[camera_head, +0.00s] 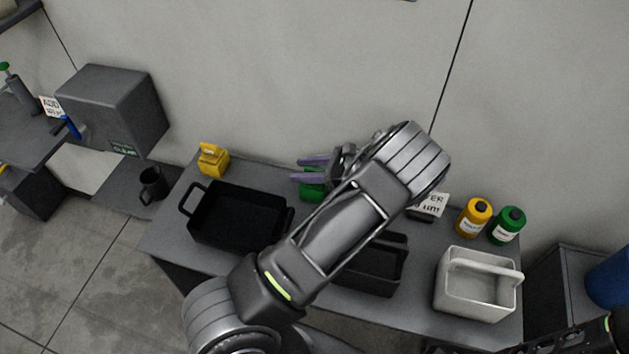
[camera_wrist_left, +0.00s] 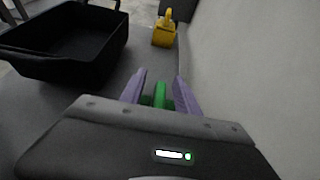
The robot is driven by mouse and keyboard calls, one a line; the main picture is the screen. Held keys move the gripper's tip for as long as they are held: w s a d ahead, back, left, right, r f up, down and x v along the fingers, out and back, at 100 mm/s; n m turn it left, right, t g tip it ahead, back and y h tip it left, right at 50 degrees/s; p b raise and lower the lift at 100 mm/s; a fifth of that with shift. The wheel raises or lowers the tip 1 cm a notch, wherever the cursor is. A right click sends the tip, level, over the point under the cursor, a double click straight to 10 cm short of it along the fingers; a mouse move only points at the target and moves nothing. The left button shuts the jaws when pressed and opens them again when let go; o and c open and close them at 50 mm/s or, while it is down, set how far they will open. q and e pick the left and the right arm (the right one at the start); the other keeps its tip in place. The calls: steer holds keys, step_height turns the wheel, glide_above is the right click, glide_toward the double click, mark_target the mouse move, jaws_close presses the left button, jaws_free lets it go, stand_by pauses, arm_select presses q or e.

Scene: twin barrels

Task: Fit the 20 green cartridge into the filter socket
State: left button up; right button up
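The green cartridge (camera_head: 312,190) stands on the grey bench near the wall, partly covered by my left gripper (camera_head: 293,169). The left gripper's two purple fingers are apart, above the cartridge in the head view. In the left wrist view the green cartridge (camera_wrist_left: 160,96) shows its upright green part between the fingers (camera_wrist_left: 160,88), with gaps on both sides. The cartridge's lower part is hidden there by the gripper body. I cannot make out the filter socket; my left arm covers the middle of the bench. The right gripper's fingers are not visible.
A yellow cartridge-like block (camera_head: 213,160) stands left of the green one. A black tray (camera_head: 240,243), a dark bin (camera_head: 372,277), a pale caddy (camera_head: 474,290), a white sign (camera_head: 431,205) and yellow (camera_head: 474,217) and green bottles (camera_head: 507,225) share the bench. The wall is close behind.

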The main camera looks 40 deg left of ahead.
arm_select(q)
jaws_close()
stand_by(0.4)
